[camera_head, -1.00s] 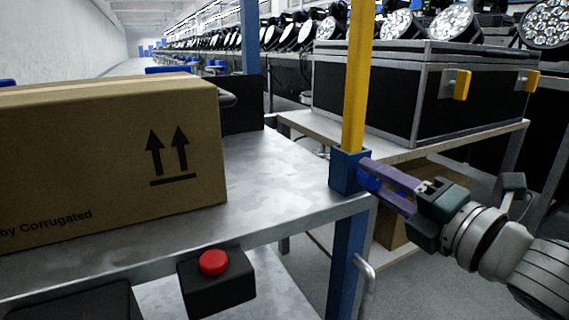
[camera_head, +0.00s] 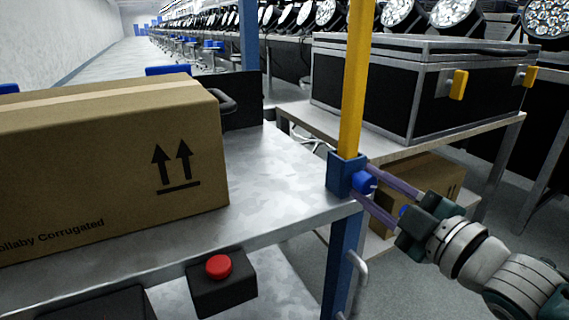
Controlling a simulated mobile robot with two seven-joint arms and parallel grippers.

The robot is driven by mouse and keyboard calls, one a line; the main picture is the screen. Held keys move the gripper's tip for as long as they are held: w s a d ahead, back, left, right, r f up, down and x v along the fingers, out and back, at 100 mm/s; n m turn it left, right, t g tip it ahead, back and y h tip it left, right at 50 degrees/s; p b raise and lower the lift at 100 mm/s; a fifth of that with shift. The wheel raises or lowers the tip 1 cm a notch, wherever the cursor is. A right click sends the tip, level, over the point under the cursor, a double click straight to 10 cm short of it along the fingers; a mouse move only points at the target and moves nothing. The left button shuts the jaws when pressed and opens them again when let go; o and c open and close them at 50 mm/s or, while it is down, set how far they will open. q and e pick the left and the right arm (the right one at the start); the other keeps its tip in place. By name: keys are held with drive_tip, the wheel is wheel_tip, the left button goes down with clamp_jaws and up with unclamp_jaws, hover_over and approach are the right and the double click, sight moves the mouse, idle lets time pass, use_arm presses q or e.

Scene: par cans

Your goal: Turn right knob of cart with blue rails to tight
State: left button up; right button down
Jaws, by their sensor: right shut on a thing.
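The cart (camera_head: 270,205) has a grey metal top and blue corner posts. At its front right corner a blue bracket (camera_head: 341,173) holds a yellow upright post (camera_head: 355,85). The blue right knob (camera_head: 364,183) sticks out from the right side of this bracket. My right gripper (camera_head: 367,184) reaches in from the right, with its purple fingers shut around the knob, one above and one below it. The knob's inner side is partly hidden by the fingers. My left gripper is not in view.
A cardboard box (camera_head: 110,170) stands on the cart's left part. A black box with a red button (camera_head: 219,267) hangs at the cart's front edge. A black flight case (camera_head: 420,95) stands on a table behind, with another cardboard box (camera_head: 430,185) below.

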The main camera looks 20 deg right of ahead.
drive_tip(key=m+p, duration=0.1)
drive_tip(key=m, duration=0.4)
drive_tip(key=shift+m, duration=0.3)
drive_tip(key=m+p, duration=0.1)
drive_tip(key=m, duration=0.2)
drive_tip(key=shift+m, duration=1.2)
drive_tip(key=shift+c, duration=2.3)
unclamp_jaws()
drive_tip(key=shift+s, duration=0.1)
